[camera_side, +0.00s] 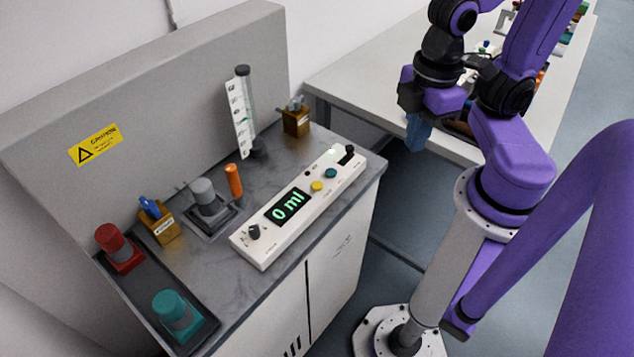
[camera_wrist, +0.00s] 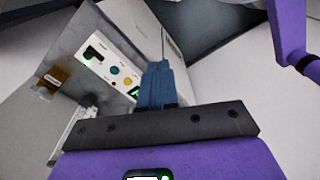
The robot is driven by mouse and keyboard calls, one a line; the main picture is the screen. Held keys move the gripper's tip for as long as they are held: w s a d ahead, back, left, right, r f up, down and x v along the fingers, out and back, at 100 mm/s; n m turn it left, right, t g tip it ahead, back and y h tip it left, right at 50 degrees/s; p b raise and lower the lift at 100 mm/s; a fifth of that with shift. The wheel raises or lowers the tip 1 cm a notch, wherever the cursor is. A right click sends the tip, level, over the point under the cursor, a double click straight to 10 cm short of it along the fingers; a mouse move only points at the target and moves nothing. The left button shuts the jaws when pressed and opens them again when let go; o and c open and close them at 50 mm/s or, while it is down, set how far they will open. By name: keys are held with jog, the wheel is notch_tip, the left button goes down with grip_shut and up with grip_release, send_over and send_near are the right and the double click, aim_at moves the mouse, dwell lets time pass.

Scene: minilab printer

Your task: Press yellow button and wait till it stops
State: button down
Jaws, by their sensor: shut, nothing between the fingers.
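The yellow button (camera_side: 317,186) sits on the white control panel (camera_side: 265,240), between the display and a teal button (camera_side: 330,173). The display (camera_side: 288,206) reads "0 ml" in green. In the wrist view the yellow button (camera_wrist: 127,79) shows left of the fingers, with the teal button (camera_wrist: 114,69) beside it. My gripper (camera_side: 414,132) has blue fingers and is shut and empty. It hangs in the air to the right of the panel, beyond the cabinet edge and well apart from the button. The shut fingers (camera_wrist: 159,85) also show in the wrist view.
The grey counter (camera_side: 290,160) holds a graduated cylinder (camera_side: 240,115), an orange marker (camera_side: 234,180), a grey-capped container (camera_side: 204,195), and red (camera_side: 115,242) and teal (camera_side: 175,310) capped containers. A white table (camera_side: 370,75) with small items stands behind my arm. The space above the panel is clear.

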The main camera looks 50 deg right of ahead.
jog(key=shift+w, duration=0.1)
dwell(0.7)
jog(key=m+g+h, duration=0.4)
jog(key=m+h, duration=0.4)
jog(key=h, duration=0.1)
send_over(313, 187)
jog(key=shift+f, duration=2.7)
jog(key=shift+f, duration=4.45)
jog(key=shift+f, duration=0.4)
